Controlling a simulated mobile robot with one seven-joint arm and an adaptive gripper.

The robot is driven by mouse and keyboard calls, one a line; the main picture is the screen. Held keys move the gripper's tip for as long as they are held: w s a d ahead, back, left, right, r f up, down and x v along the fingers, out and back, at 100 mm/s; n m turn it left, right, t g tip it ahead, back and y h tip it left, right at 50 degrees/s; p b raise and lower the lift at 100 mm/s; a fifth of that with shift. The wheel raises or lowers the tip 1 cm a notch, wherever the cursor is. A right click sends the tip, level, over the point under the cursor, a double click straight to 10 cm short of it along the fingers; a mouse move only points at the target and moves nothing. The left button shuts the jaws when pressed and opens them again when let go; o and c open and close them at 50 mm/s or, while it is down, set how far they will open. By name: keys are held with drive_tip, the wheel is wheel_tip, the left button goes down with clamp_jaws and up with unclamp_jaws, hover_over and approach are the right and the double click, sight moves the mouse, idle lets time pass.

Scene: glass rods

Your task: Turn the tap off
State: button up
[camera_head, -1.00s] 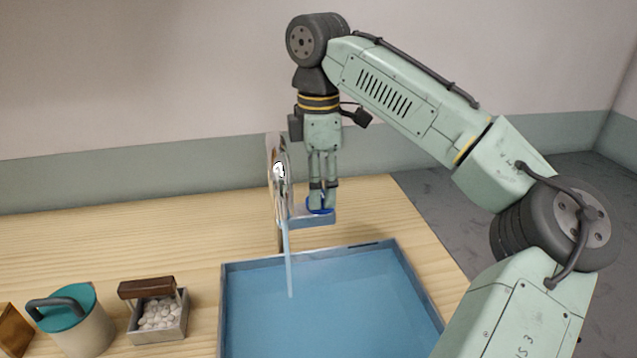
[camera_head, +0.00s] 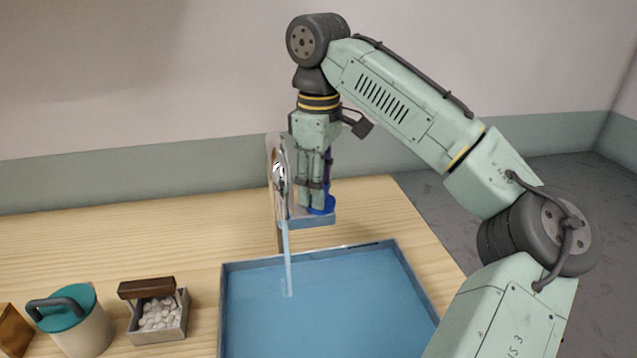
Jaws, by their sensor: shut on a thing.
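The tap has a curved, shiny metal spout (camera_head: 280,172) that stands at the back edge of the basin. A stream of water (camera_head: 288,262) falls from it into the basin. A blue tap handle (camera_head: 326,206) sits on a grey block (camera_head: 312,221) to the right of the spout. My gripper (camera_head: 313,203) points straight down and is shut on the blue handle. Its fingers hide part of the handle.
The blue basin (camera_head: 232,268) fills the front middle of the wooden table (camera_head: 130,240). A small tray of white pebbles (camera_head: 160,315) and a cream pot with a teal lid (camera_head: 75,318) stand at the left. The table behind them is clear.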

drive_tip(key=m, duration=0.5)
drive_tip(key=shift+w+m, duration=0.1)
drive_tip(key=shift+m, duration=0.3)
drive_tip(key=m, duration=0.5)
drive_tip(key=shift+d, duration=0.15)
drive_tip(key=shift+m, duration=0.3)
drive_tip(key=o, duration=1.2)
drive_tip(key=shift+c, duration=0.2)
wheel_tip(320, 180, up, 8)
drive_tip(key=shift+f, duration=0.25)
